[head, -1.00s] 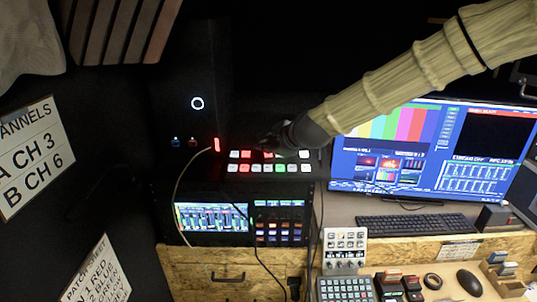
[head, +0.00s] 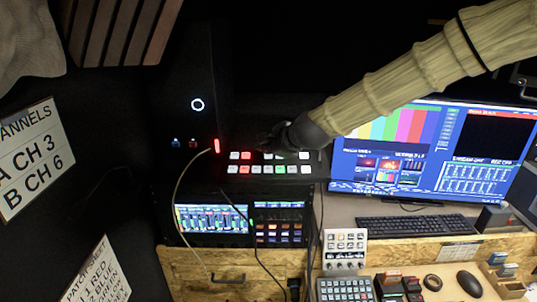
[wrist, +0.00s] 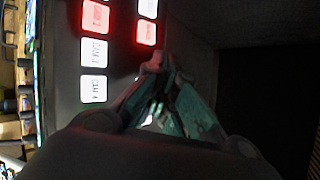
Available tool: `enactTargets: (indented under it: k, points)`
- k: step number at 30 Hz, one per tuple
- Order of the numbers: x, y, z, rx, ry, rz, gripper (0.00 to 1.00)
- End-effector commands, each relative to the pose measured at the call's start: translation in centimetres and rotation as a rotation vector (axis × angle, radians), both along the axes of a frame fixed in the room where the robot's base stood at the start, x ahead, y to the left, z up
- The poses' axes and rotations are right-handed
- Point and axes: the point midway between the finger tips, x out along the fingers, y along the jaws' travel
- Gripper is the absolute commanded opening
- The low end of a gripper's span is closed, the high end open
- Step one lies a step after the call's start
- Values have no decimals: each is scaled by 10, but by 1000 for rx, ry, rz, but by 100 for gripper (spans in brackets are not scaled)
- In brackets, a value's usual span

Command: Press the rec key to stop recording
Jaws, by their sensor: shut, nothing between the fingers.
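The black switcher panel (head: 232,162) carries two rows of lit keys, red, white and green. My gripper (head: 264,146) is over its top row, fingers pointing down. In the wrist view the shut, empty fingertips (wrist: 157,68) are just below a red key (wrist: 147,32) in the picture. White light shows by the fingers, from a key they mostly cover. A red CAM 2 key (wrist: 95,17) and white CAM 3 (wrist: 93,52) and CAM 4 (wrist: 93,90) keys are to the left. I cannot read a rec label or tell whether the fingertips touch a key.
A monitor (head: 436,150) stands right of the panel, with a keyboard (head: 415,224) before it. Below the panel are rack screens (head: 212,218). A cable (head: 178,190) hangs at the left. A small key box (head: 345,248) and a mouse (head: 469,283) are at the lower right.

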Motion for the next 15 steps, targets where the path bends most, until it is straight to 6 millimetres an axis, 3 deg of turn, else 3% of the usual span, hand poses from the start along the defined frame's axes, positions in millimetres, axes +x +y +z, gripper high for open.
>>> enactTargets:
  k: [6,15]
  points:
    - [-2,0,11,0,-1,1,0]
    - [-3,0,11,0,0,0,0]
